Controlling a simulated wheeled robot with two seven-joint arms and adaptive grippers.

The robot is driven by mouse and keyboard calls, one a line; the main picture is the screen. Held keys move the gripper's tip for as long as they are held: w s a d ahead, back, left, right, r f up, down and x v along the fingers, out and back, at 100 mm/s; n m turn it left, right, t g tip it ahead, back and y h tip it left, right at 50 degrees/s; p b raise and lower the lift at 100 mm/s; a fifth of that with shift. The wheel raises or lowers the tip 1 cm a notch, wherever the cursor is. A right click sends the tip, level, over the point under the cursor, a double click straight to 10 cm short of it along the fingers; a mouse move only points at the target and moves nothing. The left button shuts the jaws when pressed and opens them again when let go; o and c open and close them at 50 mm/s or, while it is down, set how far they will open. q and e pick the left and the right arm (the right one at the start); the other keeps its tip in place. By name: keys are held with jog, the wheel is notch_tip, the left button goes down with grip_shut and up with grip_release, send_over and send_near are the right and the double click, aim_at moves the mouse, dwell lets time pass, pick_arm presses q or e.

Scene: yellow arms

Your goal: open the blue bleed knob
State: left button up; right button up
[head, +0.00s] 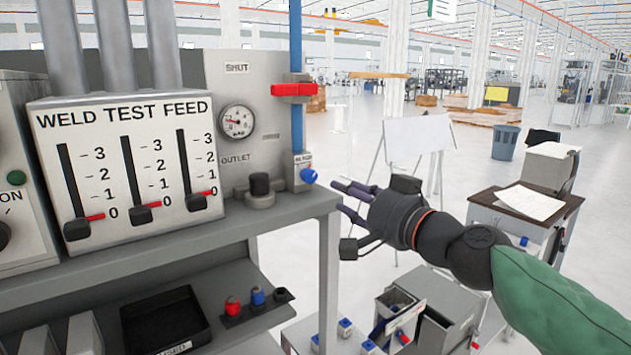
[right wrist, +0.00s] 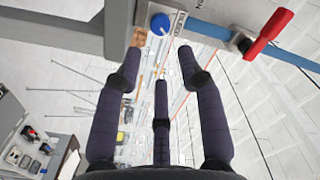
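The blue bleed knob (head: 309,176) sits on a small labelled block at the right end of the panel, below the blue pipe. In the right wrist view the knob (right wrist: 160,23) lies at the top, beyond the fingertips. My right gripper (head: 347,193) is just right of the knob in the head view, its dark fingers pointing towards it. In the right wrist view the three fingers of the gripper (right wrist: 161,65) are spread with nothing between them. They look apart from the knob. My left gripper is not in view.
A red lever (head: 294,90) crosses the blue pipe (head: 296,40) above the knob. The grey bench edge (head: 290,212) runs below it. A pressure gauge (head: 237,122) and a black outlet knob (head: 260,186) are to the left. The space right of the knob holds my right arm.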

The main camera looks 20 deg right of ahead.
aim_at(312, 178)
jog(key=p+x, duration=0.1)
jog(key=x, duration=1)
jog(key=shift+f, duration=0.1)
jog(key=shift+s, duration=0.1)
jog(key=shift+c, duration=0.3)
grip_shut()
